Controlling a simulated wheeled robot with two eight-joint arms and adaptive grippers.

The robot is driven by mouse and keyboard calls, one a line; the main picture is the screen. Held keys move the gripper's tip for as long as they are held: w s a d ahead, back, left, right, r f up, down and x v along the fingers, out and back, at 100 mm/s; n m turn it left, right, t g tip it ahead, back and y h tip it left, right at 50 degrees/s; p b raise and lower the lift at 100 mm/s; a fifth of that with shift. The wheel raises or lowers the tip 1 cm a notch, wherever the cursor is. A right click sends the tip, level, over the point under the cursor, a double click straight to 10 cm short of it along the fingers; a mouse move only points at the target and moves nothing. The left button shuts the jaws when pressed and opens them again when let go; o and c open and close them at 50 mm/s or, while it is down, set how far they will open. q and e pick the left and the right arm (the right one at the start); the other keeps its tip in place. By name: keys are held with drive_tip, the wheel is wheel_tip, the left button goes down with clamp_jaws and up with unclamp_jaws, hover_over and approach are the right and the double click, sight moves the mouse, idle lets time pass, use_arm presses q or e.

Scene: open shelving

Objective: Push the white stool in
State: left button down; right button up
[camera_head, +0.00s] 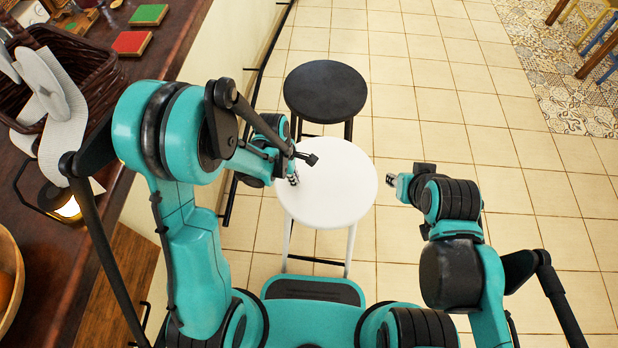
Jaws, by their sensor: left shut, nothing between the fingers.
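The white stool (338,190) stands upright on the tiled floor in front of me, with a round seat and pale legs. My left gripper (303,168) is at the upper left part of its seat, shut and empty, and covers a bit of the rim. I cannot tell whether it touches the seat. My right gripper (391,179) is just right of the seat, with a small gap of floor showing between; its fingers are too small to read.
A black stool (325,90) stands just beyond the white one. A dark wooden counter (130,55) with a wicker basket (75,60) and a lantern (62,205) runs along the left. The tiled floor (545,210) to the right is clear.

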sight(328, 189)
use_arm(q)
drive_tip(key=d, duration=0.3)
drive_tip(key=d+b, duration=0.1)
drive_tip(key=d, duration=0.3)
drive_tip(key=d+b, duration=0.1)
drive_tip(key=d, duration=0.3)
drive_tip(key=shift+f, duration=0.35)
drive_tip(key=shift+a+f+b, duration=0.1)
drive_tip(key=shift+f+b, duration=0.25)
drive_tip(key=shift+f, duration=0.1)
drive_tip(key=shift+s, duration=0.15)
drive_tip(key=shift+a, duration=0.1)
drive_tip(key=shift+a, duration=0.4)
drive_tip(key=a, duration=0.3)
drive_tip(key=a+b, duration=0.1)
drive_tip(key=a, duration=0.6)
drive_tip(key=shift+s+a+b, duration=0.3)
drive_tip(key=shift+b, duration=0.05)
drive_tip(key=a, duration=0.6)
drive_tip(key=shift+w+f, duration=0.2)
drive_tip(key=shift+w, duration=0.15)
drive_tip(key=c, duration=2.3)
unclamp_jaws()
drive_tip(key=shift+s+a+r, duration=0.1)
drive_tip(key=shift+a, duration=0.2)
drive_tip(key=shift+d, duration=0.15)
clamp_jaws()
